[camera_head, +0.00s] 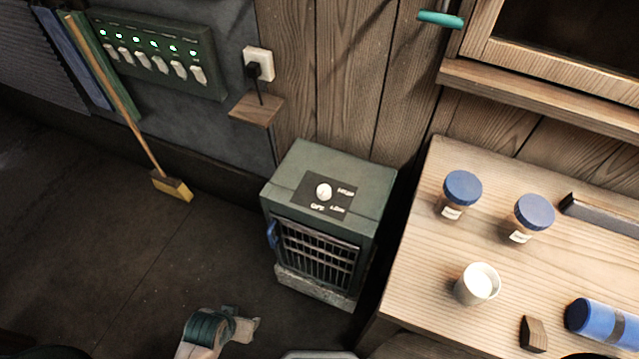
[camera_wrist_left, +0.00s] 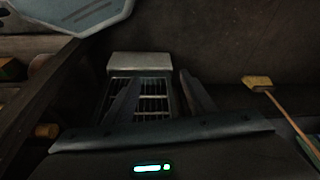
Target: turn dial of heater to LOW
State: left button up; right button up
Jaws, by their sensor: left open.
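The heater (camera_head: 300,168) is a dark green box on the floor with a barred front grille. On its top is a dark panel with a white dial (camera_head: 323,191) and labels reading HIGH, LOW and OFF. Which label the dial points to is too small to tell. The heater's grille (camera_wrist_left: 150,104) and pale base also show in the left wrist view, but the dial is not visible there. My left gripper (camera_wrist_left: 156,76) is open and empty, its two fingers in front of the grille and apart from the dial. My right gripper is in neither view.
A wooden table (camera_head: 408,262) with jars, a white cup (camera_head: 478,284) and a blue cylinder stands close right of the heater. A switch panel (camera_head: 155,52) and a plugged socket are on the wall behind. A broom (camera_head: 172,187) leans at left; floor left of the heater is clear.

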pick_arm(q)
jog(key=w+d+r+m+h+p, duration=0.1)
jog(key=w+d+r, duration=0.1)
jog(key=r, duration=0.5)
jog(key=w+d+r+m+h+p, duration=0.1)
jog(key=w+r, duration=0.2)
jog(key=r, duration=0.4)
jog(key=w+d+r+m+h, duration=0.3)
jog(key=w+d+r+m, duration=0.2)
jog(key=w+d+r, duration=0.25)
jog(key=w+a+r+m+h, duration=0.1)
jog(key=w+r+m, duration=0.1)
jog(key=w, duration=0.5)
jog(key=w+r+m+h, duration=0.1)
jog(key=w+r+m, duration=0.1)
jog(key=w, duration=0.5)
jog(key=shift+w+a+r+h+p, duration=0.3)
jog(key=shift+a+r+p, duration=0.1)
jog(key=shift+r, duration=0.4)
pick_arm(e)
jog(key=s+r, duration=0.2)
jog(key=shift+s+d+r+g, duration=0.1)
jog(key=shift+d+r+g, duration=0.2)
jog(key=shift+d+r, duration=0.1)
